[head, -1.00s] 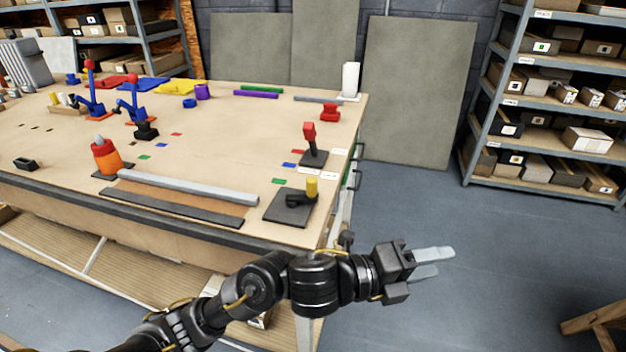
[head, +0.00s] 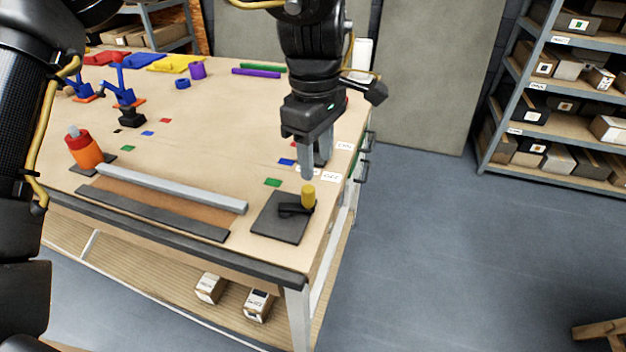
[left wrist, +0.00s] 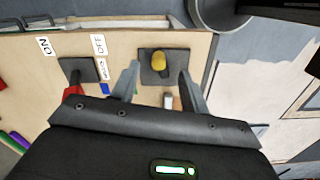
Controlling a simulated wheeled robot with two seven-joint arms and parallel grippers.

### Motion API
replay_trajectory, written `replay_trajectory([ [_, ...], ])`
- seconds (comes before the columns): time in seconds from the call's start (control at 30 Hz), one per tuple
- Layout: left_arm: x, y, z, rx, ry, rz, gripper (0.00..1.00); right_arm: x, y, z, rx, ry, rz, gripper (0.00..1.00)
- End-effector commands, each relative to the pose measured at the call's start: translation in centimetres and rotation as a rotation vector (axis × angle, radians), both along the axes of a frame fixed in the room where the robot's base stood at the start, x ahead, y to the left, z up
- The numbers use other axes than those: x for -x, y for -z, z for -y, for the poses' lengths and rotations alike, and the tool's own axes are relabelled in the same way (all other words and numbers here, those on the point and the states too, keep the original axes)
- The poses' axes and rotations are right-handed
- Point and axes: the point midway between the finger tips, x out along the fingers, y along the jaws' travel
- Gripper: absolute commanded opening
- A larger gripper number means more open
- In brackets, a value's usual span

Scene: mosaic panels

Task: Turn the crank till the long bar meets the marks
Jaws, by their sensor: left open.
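The crank has a yellow knob (head: 308,196) on a short black arm above a dark square plate (head: 278,222) at the table's front right corner. The knob also shows in the left wrist view (left wrist: 158,58). The long grey bar (head: 170,187) lies left of the plate, beside a brown strip and a dark rail (head: 150,213). I cannot make out marks on them. My left gripper (head: 316,169) is open and empty, pointing down just above and behind the knob. In the left wrist view its fingers (left wrist: 160,70) appear on either side of the knob. My right gripper is not in view.
A red lever (left wrist: 73,89) on a dark plate stands near the ON and OFF labels. An orange and red cylinder (head: 85,150) stands at the bar's left end. Blue lever devices (head: 125,95) stand farther back.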

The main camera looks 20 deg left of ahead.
Motion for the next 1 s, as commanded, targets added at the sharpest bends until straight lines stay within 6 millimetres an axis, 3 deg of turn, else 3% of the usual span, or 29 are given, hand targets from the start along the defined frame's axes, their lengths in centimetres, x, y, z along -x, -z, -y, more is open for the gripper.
replay_trajectory([
  [0.17,0.1,-1.7,-1.6,-0.031,-0.013,0.005,0.45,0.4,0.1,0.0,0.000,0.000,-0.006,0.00],
  [0.37,0.1,-1.0,-1.7,-0.032,-0.015,0.003,0.45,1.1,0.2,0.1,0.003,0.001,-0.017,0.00],
  [0.8,0.1,6.4,-1.5,-0.031,-0.009,0.003,0.45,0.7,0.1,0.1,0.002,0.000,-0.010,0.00],
  [1.0,0.1,8.5,-1.5,-0.031,-0.010,0.005,0.45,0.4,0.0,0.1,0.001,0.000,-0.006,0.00],
])
